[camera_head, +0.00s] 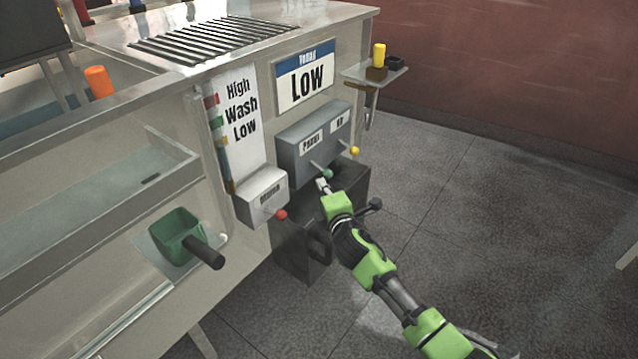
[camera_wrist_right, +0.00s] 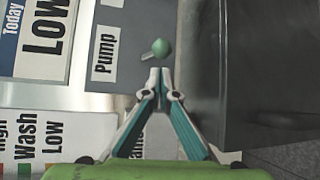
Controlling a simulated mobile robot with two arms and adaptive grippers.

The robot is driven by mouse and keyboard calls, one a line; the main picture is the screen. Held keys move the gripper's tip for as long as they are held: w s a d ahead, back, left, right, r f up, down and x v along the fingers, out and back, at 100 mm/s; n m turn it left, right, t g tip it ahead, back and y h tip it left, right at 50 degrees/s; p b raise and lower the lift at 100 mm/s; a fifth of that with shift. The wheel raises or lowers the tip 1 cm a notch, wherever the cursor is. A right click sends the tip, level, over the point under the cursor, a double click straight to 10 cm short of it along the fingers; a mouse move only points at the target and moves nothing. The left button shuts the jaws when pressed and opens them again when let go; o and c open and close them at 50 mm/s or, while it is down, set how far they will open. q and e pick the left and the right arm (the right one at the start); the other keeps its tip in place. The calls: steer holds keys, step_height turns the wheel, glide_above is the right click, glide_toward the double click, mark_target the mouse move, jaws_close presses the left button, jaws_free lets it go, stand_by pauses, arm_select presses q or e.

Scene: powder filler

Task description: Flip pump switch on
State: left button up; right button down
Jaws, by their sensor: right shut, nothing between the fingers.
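The pump switch is a short lever with a green ball knob (camera_head: 327,173) on a grey control box (camera_head: 296,160), below a white label. In the right wrist view the green knob (camera_wrist_right: 160,47) sits beside the label reading "Pump" (camera_wrist_right: 104,54). In the head view the lever points outward and down from the box. My right gripper (camera_head: 322,184) is just below the knob. In the right wrist view its fingertips (camera_wrist_right: 160,74) are together and empty, close to the knob, with a small gap seeming to remain. My left gripper is not in view.
A yellow-knobbed lever (camera_head: 354,151) is on the same box, to the right. A red-knobbed lever (camera_head: 281,214) is on a smaller box (camera_head: 262,196) at lower left. A dark cabinet (camera_head: 301,250) stands below. Open floor (camera_head: 500,220) lies to the right.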

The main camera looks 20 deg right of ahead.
steer(key=shift+w+f+b, duration=0.2)
steer(key=shift+w+b, duration=0.05)
steer(key=shift+w, duration=0.7)
steer(key=shift+w+f+b, duration=0.2)
steer(key=shift+w, duration=0.7)
steer(key=shift+r, duration=0.1)
steer(key=shift+r+p, duration=0.15)
steer(key=shift+p, duration=0.6)
